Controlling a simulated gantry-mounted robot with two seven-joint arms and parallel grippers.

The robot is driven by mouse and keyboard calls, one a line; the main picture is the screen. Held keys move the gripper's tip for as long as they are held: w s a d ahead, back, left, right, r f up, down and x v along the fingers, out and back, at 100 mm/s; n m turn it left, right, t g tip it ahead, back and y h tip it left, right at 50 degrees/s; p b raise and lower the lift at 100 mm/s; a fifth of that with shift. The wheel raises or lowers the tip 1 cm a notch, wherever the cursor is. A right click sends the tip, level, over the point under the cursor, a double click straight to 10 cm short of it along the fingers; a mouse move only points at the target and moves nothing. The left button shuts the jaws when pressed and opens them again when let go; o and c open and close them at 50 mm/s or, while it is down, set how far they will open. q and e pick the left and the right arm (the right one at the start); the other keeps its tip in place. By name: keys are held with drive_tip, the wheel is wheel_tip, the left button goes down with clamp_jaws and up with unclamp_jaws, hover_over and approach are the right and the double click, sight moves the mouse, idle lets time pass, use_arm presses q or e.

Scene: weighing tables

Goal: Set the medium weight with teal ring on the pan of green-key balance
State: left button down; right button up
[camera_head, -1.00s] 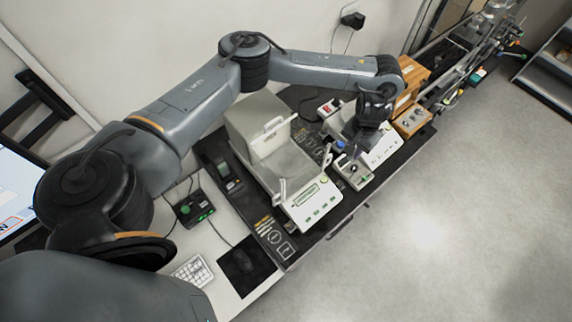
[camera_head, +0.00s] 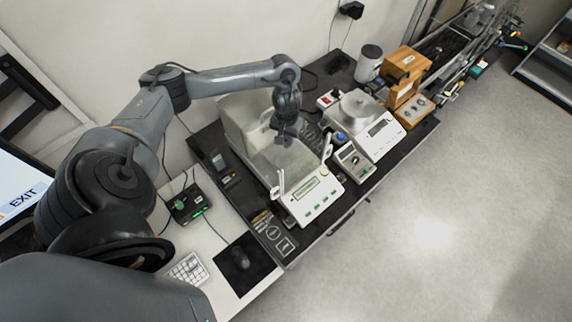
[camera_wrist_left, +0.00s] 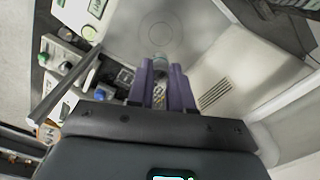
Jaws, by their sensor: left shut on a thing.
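The green-key balance (camera_head: 311,199) is white, with a display and green keys on its front panel. Its pan area lies behind the panel, and the pan (camera_wrist_left: 158,30) shows in the left wrist view as faint circles on a pale surface. My left gripper (camera_head: 286,138) is over this balance in the head view. In the left wrist view its purple fingers (camera_wrist_left: 161,82) are shut on a small grey metal weight (camera_wrist_left: 160,60), seen against the pan area. The weight's ring colour is not clear, and whether it touches the pan cannot be told. My right gripper is not in view.
A second balance (camera_head: 383,134) with a round metal pan (camera_head: 357,104) stands to the right. A small grey meter (camera_head: 353,160) sits between the balances. A wooden box (camera_head: 404,63) and a metal canister (camera_head: 369,62) stand farther back.

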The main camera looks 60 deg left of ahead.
use_arm(q)
drive_tip(key=shift+f+b, duration=0.45)
drive_tip(key=shift+f, duration=4.9)
drive_tip(key=shift+s+f, duration=0.1)
drive_tip(key=shift+f, duration=0.05)
drive_tip(key=c, duration=1)
unclamp_jaws()
drive_tip(key=shift+c, duration=0.2)
wheel_tip(320, 180, up, 12)
drive_tip(key=shift+r+p, duration=0.15)
drive_tip(key=shift+p, duration=0.7)
